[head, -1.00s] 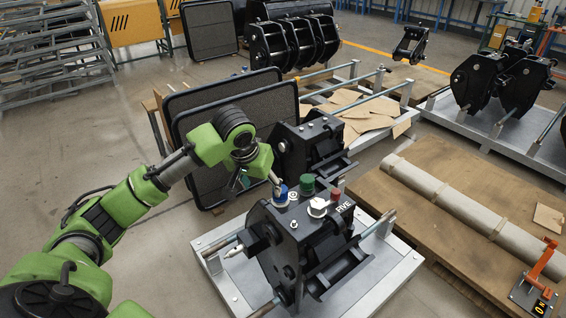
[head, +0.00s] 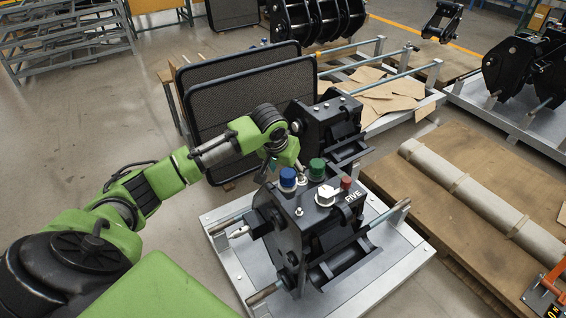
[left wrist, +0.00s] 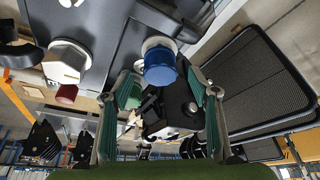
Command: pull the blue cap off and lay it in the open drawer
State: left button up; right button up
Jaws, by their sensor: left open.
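The blue cap (head: 288,179) sits upright on the top left of the black coupler (head: 300,235) marked FIVE. In the left wrist view the blue cap (left wrist: 160,66) shows near the fingertips, in line with the gap between them. My left gripper (head: 281,162) is open, just behind the blue cap in the head view; its fingers (left wrist: 160,75) are spread and hold nothing. I cannot tell whether a finger touches the cap. No open drawer shows in these views. My right gripper is not in view.
A green cap (head: 317,168) stands close to the blue one, partly behind a finger in the wrist view. A white hex part (head: 326,195) and a red cap (head: 346,183) are nearby. Dark mesh panels (head: 250,110) and a second coupler (head: 325,122) stand behind.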

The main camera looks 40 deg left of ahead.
aim_at(287, 174)
pick_arm(q)
jog(key=shift+x, duration=1.75)
jog(key=shift+r, duration=0.15)
jog(key=c, duration=1.3)
